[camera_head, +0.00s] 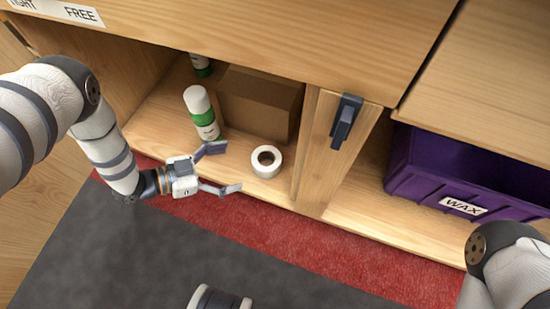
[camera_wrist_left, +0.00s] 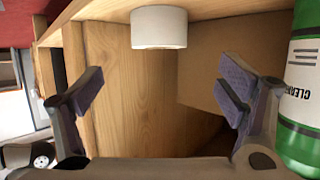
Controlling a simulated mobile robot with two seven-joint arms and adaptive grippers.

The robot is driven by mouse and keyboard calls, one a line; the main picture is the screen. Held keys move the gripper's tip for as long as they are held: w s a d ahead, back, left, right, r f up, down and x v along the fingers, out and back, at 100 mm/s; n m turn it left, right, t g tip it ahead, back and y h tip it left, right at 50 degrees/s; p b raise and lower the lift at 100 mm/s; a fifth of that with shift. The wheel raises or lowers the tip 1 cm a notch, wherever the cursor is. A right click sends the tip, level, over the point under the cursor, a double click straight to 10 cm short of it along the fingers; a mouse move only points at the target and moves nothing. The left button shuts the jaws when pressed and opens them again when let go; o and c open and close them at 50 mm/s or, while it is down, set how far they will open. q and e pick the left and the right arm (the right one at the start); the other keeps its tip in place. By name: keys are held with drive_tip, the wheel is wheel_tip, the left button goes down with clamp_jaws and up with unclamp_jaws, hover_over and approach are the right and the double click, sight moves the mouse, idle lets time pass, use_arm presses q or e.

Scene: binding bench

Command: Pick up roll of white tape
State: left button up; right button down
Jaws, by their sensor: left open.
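The roll of white tape (camera_head: 266,161) stands on the front of the wooden shelf in the head view, its round opening facing up. In the left wrist view the roll (camera_wrist_left: 159,27) is at the top middle, beyond the fingertips. My left gripper (camera_head: 230,169) is open, its two fingers pointing toward the roll, a short gap apart from it. The fingers also show in the left wrist view (camera_wrist_left: 160,91) with nothing between them.
A white and green cleaner bottle (camera_head: 202,113) stands behind the roll, beside a brown cardboard box (camera_head: 259,104). A wooden divider with a dark handle (camera_head: 346,121) is to the right. A purple wax bin (camera_head: 467,177) sits in the right bay. The bench top overhangs the shelf.

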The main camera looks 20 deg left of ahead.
sight(266, 152)
use_arm(q)
drive_tip(key=b+x, duration=0.3)
drive_tip(key=x, duration=0.8)
drive_tip(key=shift+s+f+b, duration=0.1)
drive_tip(key=shift+b, duration=0.25)
drive_tip(key=c, duration=1.3)
use_arm(e)
drive_tip(key=f, duration=0.1)
drive_tip(key=s+f, duration=0.1)
drive_tip(key=shift+s+a+f+g, duration=0.1)
drive_tip(key=shift+s+f+g, duration=0.1)
drive_tip(key=shift+f+g, duration=0.1)
